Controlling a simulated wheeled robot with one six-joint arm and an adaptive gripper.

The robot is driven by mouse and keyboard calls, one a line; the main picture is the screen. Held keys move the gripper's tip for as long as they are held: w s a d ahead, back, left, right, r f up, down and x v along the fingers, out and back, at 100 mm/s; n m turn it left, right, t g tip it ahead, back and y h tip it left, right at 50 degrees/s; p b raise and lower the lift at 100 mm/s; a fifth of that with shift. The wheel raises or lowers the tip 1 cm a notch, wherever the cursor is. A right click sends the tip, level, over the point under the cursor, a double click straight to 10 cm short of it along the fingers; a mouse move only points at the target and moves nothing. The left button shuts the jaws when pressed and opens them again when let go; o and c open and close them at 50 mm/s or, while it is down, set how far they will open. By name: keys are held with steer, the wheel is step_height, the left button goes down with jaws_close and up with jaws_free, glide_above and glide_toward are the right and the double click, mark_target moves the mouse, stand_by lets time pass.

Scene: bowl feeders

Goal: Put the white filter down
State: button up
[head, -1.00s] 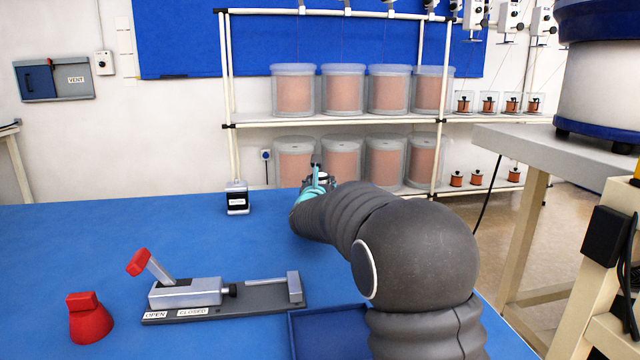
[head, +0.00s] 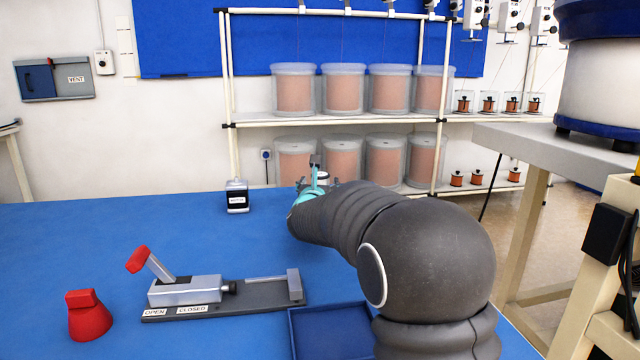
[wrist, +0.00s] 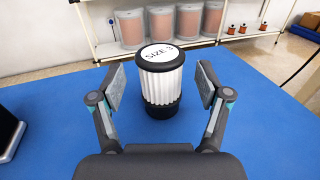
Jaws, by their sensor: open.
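The white filter (wrist: 162,82) stands upright on the blue table in the wrist view. It is a pleated white cylinder with black end caps, and its top is marked "SIZE 3". My gripper (wrist: 162,88) is open, with one finger on each side of the filter and a visible gap on both sides. In the head view my gripper (head: 318,184) is at the table's far side, and my arm hides most of it. Only a little of the filter (head: 322,176) shows there, behind the gripper.
A toggle clamp fixture (head: 190,292) marked OPEN and CLOSED, a red cone-shaped piece (head: 89,318) and a blue tray (head: 330,312) are at the front. The blue table (head: 120,225) is clear between them.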

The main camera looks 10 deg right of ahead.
steer(key=shift+b+v, duration=0.5)
steer(key=shift+v, duration=2.2)
